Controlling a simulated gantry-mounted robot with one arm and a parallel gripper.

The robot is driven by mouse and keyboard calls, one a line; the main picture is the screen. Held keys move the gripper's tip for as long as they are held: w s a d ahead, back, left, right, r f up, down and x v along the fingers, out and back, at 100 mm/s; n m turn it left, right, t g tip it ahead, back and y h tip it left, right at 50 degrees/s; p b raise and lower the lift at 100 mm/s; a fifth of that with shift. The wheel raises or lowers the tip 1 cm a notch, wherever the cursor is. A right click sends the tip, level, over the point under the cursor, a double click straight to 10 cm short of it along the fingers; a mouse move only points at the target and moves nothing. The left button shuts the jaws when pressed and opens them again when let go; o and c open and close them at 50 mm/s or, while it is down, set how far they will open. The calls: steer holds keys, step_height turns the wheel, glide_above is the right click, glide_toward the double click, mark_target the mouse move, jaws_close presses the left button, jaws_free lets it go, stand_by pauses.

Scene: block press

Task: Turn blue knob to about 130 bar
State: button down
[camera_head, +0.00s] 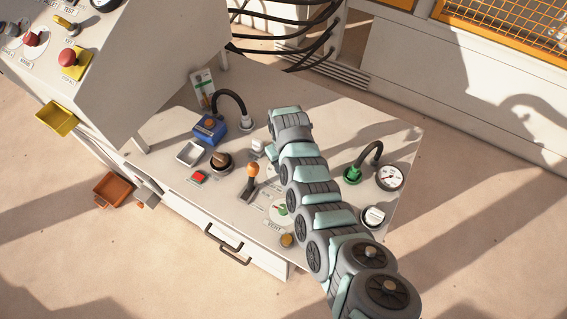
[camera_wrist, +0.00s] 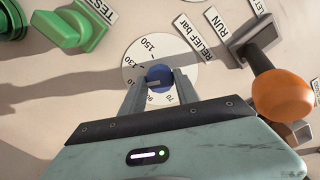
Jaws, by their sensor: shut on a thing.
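The blue knob (camera_wrist: 161,78) sits at the centre of a round white dial (camera_wrist: 183,52) in the wrist view. The dial carries the numbers 150, 130, one ending in 10, 90 and 70, with a "RELIEF bar" label (camera_wrist: 193,38) beside it. A pale mark on the knob appears to point left, near the number ending in 10, below 130. My gripper (camera_wrist: 160,88) is shut on the knob, one finger on each side, hiding part of the dial. In the head view my arm hides the knob.
An orange-tipped lever (camera_wrist: 283,95) stands close to the right of my gripper, beside the RUN label (camera_wrist: 208,20). A green knob (camera_wrist: 75,27) with a TEST label is at upper left. In the head view, a green connector with a hose (camera_head: 352,173) and a gauge (camera_head: 389,177) stand right of my arm.

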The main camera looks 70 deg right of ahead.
steer(key=shift+m, duration=0.8)
steer(key=m, duration=0.5)
steer(key=shift+f+m, duration=0.1)
steer(key=shift+m, duration=0.2)
steer(key=c, duration=0.9)
jaws_free()
step_height(320, 180, up, 11)
